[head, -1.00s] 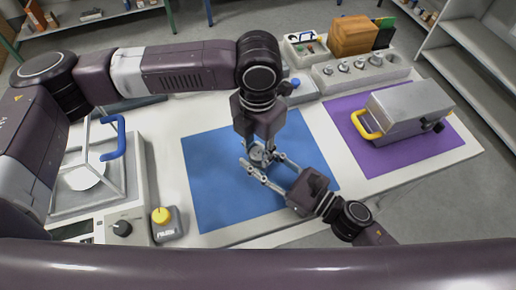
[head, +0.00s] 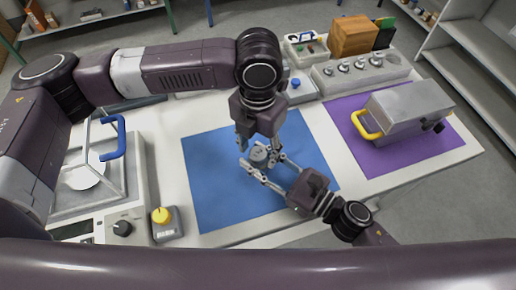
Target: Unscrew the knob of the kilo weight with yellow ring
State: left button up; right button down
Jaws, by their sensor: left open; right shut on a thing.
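The kilo weight (head: 259,154) is a small grey metal piece standing on the blue mat (head: 215,195). No yellow ring can be made out on it at this size. My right gripper (head: 260,166) comes in from the lower right and is shut on the body of the weight, its fingers to either side. My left gripper (head: 258,143) points down from above, directly over the weight, with its fingers open around the top. The knob is mostly hidden between the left fingers, and I cannot tell whether they touch it.
A balance with a blue handle (head: 121,138) stands at the left, with a yellow-knobbed box (head: 167,224) beside it. A grey case (head: 410,113) sits on the purple mat (head: 450,150). A weight block (head: 360,70) and wooden box (head: 352,36) stand behind. The blue mat's front is clear.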

pick_arm(q)
notch_tip(320, 180, up, 4)
jog(key=shift+r, duration=0.1)
jog(key=shift+c, duration=0.5)
notch_tip(320, 180, up, 2)
jog(key=shift+w+r+m, duration=0.1)
jog(key=shift+r+m, duration=0.05)
jog(key=shift+m, duration=0.85)
jog(key=shift+r+m, duration=0.3)
jog(key=shift+m, duration=0.4)
notch_tip(320, 180, down, 8)
jog(key=shift+r, duration=0.25)
